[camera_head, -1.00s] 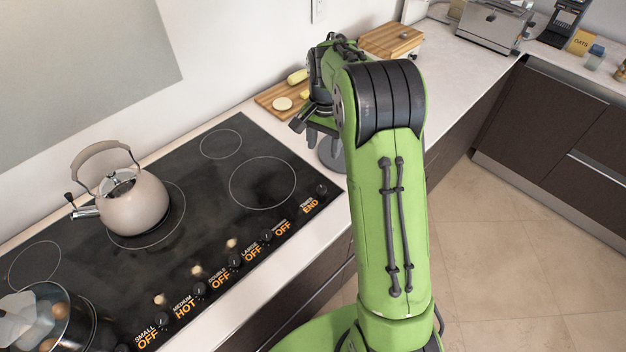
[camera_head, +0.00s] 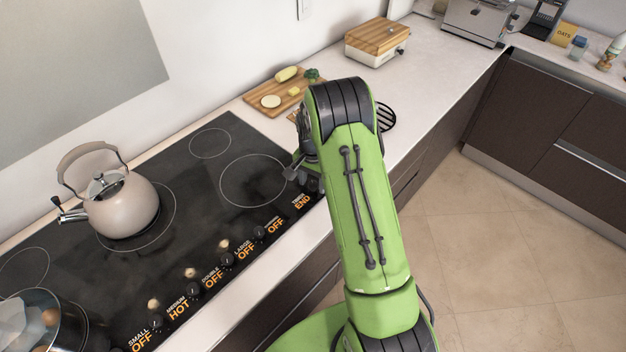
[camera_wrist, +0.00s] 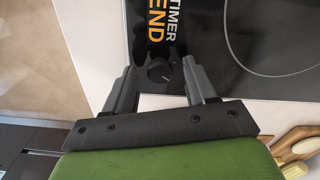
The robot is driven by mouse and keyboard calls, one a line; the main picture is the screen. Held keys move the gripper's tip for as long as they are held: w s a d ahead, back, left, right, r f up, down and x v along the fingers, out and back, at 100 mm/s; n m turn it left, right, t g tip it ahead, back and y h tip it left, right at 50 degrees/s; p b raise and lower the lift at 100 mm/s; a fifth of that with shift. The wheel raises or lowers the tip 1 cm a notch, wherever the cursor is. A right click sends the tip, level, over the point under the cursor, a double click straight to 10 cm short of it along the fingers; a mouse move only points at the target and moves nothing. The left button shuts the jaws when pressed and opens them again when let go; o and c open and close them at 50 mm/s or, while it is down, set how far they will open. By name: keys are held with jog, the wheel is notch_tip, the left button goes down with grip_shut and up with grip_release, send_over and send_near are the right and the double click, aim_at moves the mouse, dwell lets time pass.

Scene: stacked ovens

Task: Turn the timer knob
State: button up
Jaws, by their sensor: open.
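The timer knob (camera_wrist: 158,72) is a small round black knob on the black cooktop, beside the orange and white "TIMER END" label (camera_wrist: 157,35). In the wrist view it sits between the two fingertips of my gripper (camera_wrist: 161,75), which is open. I cannot tell whether either finger touches the knob. In the head view my gripper (camera_head: 297,172) is over the right end of the cooktop (camera_head: 225,155). There the label (camera_head: 301,201) shows below it, and the knob is hidden behind my gripper or arm.
A kettle (camera_head: 122,207) stands on the cooktop and a pot (camera_head: 45,325) with eggs is at the lower left. A cutting board (camera_head: 272,101) with food lies behind the arm. Other burner knobs (camera_head: 227,258) line the front edge.

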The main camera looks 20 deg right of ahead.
grip_shut()
jog(key=shift+n, duration=0.3)
jog(key=shift+n+b, duration=0.65)
jog(key=shift+n, duration=0.45)
jog(key=shift+n+b, duration=0.4)
jog(key=shift+n, duration=1.2)
jog(key=shift+r, duration=0.1)
grip_release()
